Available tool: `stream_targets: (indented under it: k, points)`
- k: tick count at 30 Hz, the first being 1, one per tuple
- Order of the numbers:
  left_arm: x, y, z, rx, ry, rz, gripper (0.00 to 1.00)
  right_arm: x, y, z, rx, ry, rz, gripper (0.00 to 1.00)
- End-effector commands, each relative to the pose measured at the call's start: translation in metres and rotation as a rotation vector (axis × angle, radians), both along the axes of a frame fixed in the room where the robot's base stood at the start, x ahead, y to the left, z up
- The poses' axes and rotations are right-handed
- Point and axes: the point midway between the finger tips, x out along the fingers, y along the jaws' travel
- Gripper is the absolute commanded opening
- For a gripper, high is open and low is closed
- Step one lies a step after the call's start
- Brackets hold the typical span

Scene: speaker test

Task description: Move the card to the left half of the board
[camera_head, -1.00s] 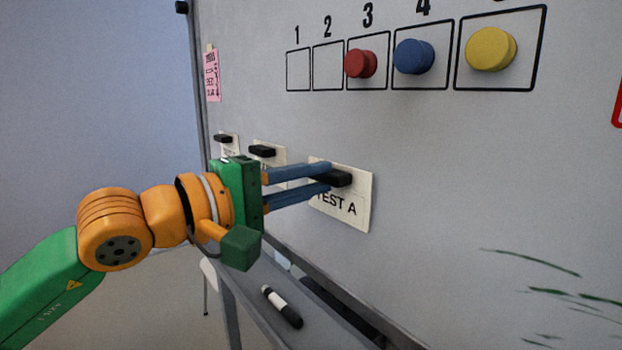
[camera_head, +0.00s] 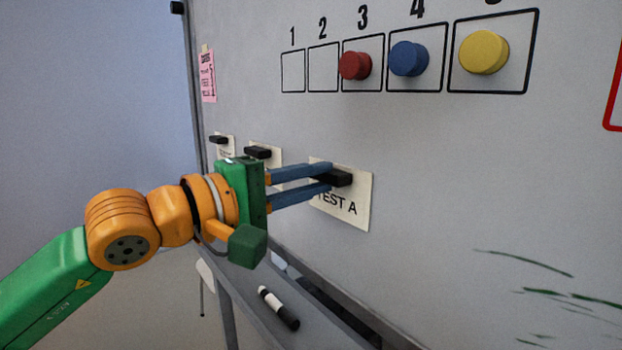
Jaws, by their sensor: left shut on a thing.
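A cream card (camera_head: 352,212) marked "TEST A" is on the whiteboard (camera_head: 450,170), with a black magnet block (camera_head: 340,178) at its upper part. My left gripper (camera_head: 330,178) comes in from the left and is shut on the black block, its blue fingers above and below it. The fingers cover the card's left part. Whether the card touches the board cannot be told. Two more cream cards with black blocks, one at the far left (camera_head: 226,148) and one nearer (camera_head: 266,158), hang left of it; the arm partly hides them. My right gripper is not in view.
Numbered boxes at the top hold a red magnet (camera_head: 354,66), a blue one (camera_head: 408,58) and a yellow one (camera_head: 484,52). A pink note (camera_head: 207,76) hangs at the left edge. A marker (camera_head: 279,308) lies on the tray below. Green marks are at lower right.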

Motion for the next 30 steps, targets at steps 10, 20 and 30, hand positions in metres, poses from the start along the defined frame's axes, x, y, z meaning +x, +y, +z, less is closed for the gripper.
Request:
stream_targets:
  k: [10, 20, 30]
  points:
    - [0.0007, -0.0008, 0.0001, 0.0, 0.0, 0.0, 0.3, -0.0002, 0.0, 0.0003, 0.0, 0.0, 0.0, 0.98]
    - [0.0007, -0.0008, 0.0, 0.0, 0.0, 0.0, 0.57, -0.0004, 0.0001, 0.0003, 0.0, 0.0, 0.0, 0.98]
    - [0.0007, -0.0008, 0.0, 0.0, 0.0, 0.0, 0.79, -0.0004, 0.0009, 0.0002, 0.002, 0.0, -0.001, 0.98]
